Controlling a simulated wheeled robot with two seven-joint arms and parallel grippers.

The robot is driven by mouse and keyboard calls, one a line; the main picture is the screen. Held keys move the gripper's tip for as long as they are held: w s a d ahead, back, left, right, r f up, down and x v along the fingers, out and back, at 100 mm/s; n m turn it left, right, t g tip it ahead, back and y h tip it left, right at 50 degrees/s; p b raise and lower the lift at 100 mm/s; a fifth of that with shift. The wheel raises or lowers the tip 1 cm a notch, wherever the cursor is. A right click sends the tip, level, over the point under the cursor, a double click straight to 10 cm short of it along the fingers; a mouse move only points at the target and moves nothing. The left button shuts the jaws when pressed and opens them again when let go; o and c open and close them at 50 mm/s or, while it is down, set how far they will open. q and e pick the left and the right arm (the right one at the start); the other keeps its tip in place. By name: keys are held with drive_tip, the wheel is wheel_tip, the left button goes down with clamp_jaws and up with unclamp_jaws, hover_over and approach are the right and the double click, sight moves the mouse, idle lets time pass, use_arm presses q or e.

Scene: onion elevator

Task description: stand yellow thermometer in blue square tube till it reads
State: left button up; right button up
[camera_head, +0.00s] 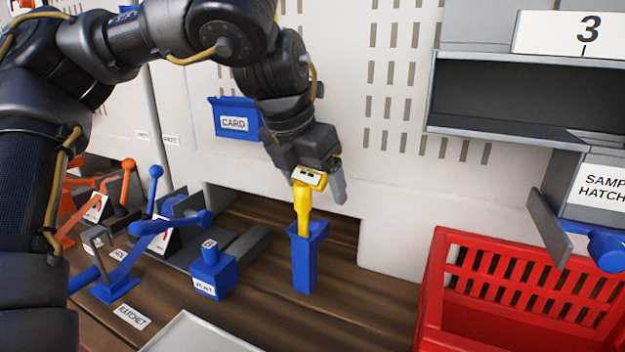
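The yellow thermometer (304,205) is upright, with its lower end inside the mouth of the blue square tube (305,265). Its wider head has a small pale display with dark marks that I cannot read. The blue tube stands upright on the brown wooden surface. My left gripper (322,182) is directly above the tube, at the thermometer's head. One grey finger shows to the right of the head; the other finger is hidden, so I cannot tell whether it grips the thermometer. My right gripper is not in view.
A blue block labelled VENT (211,272) stands left of the tube, near blue levers (170,224) and orange levers (97,190). A red crate (436,285) stands at the right, below an open grey shelf (500,95). A blue CARD holder (234,120) hangs on the wall behind.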

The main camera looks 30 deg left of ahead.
use_arm(q)
drive_tip(key=shift+r, duration=0.1)
drive_tip(key=shift+s+r, duration=0.1)
drive_tip(key=shift+r, duration=0.2)
drive_tip(key=p+v, duration=0.1)
drive_tip(key=v, duration=0.9)
drive_tip(key=shift+p, duration=0.4)
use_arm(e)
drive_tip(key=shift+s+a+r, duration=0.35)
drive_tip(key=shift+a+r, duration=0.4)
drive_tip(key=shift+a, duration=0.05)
use_arm(q)
drive_tip(key=shift+s, duration=0.1)
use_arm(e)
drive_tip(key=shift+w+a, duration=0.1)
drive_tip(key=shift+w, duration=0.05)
